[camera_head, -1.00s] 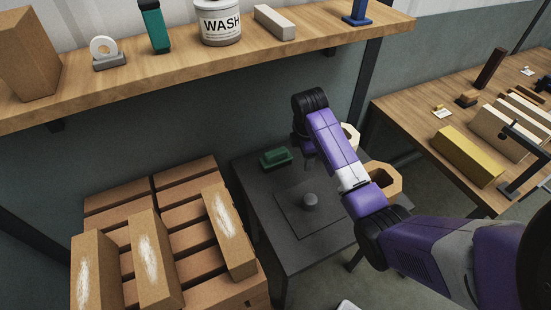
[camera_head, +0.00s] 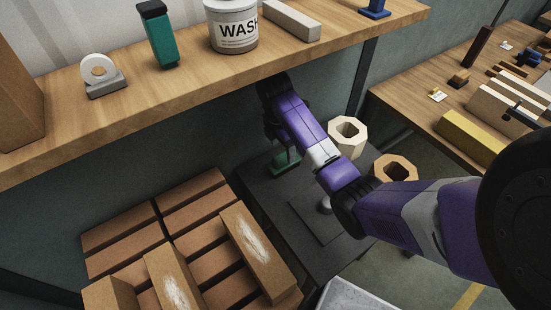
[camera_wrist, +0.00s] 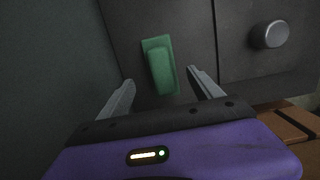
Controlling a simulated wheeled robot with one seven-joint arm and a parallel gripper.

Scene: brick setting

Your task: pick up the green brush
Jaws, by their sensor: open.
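The green brush (camera_wrist: 159,66) lies on the dark table (camera_wrist: 190,22), and in the wrist view it sits just ahead of and between the fingers. In the head view the brush (camera_head: 287,161) is partly hidden behind my arm. My gripper (camera_wrist: 160,78) is open and empty, with one finger on each side of the brush's near end. I cannot tell how high the fingertips are above the table. In the head view the fingertips are hard to make out beside the brush.
A grey knob (camera_wrist: 271,35) stands on a plate beside the brush. Two octagonal rings (camera_head: 347,136) stand at the table's right. A wooden shelf (camera_head: 190,92) with a wash tub (camera_head: 232,28) overhangs the back. Stacked bricks (camera_head: 190,245) fill the lower left.

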